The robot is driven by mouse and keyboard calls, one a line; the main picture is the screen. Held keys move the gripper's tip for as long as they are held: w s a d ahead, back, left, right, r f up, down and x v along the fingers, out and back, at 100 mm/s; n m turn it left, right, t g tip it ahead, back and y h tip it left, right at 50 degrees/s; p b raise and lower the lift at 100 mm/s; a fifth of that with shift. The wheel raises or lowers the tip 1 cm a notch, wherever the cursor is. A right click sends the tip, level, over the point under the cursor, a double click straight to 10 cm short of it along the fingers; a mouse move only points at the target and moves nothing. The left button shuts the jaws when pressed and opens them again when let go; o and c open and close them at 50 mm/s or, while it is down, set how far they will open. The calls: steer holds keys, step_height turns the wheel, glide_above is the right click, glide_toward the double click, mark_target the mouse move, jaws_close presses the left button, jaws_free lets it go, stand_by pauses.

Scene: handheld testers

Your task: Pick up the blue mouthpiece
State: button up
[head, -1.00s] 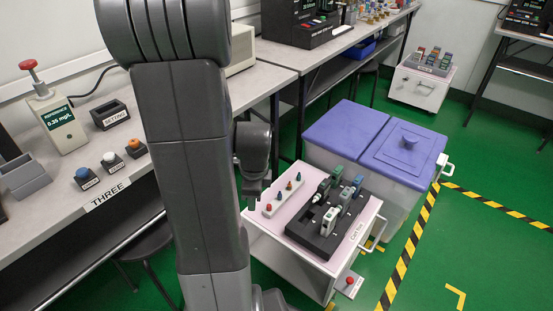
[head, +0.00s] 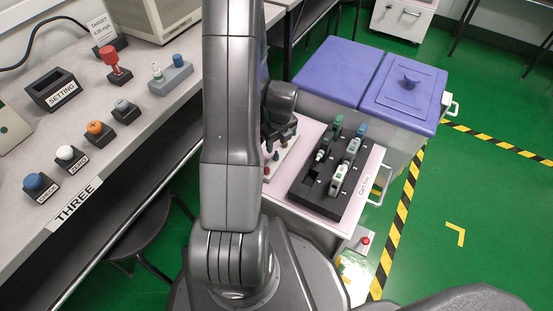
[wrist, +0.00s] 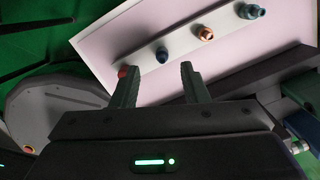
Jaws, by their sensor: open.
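A pale rack strip (wrist: 225,45) on the pink cart top carries a row of small mouthpieces. In the wrist view they are a red one (wrist: 122,72), a dark blue one (wrist: 162,55), a copper one (wrist: 205,33) and a greyer blue one (wrist: 250,11). My gripper (wrist: 158,70) is open and empty. The dark blue mouthpiece shows in the gap between its fingertips, apparently beyond them, with no visible contact. The red one is by the left fingertip. In the head view my arm and gripper (head: 281,128) hide part of the rack.
A black tray (head: 327,202) with several handheld testers stands beside the rack on the cart (head: 372,165). A purple-lidded bin (head: 340,68) stands behind. The bench (head: 150,120) at left holds buttons, a setting box (head: 53,92) and a grey holder (head: 171,77).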

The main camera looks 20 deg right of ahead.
mark_target(276, 152)
steer(key=shift+w+f+b, duration=0.15)
steer(key=shift+f+b, duration=0.65)
steer(key=shift+f, duration=0.7)
steer(key=shift+w+f+b, duration=0.15)
steer(key=shift+f+b, duration=0.65)
steer(key=shift+f, duration=0.7)
steer(key=shift+r, duration=0.1)
jaws_close()
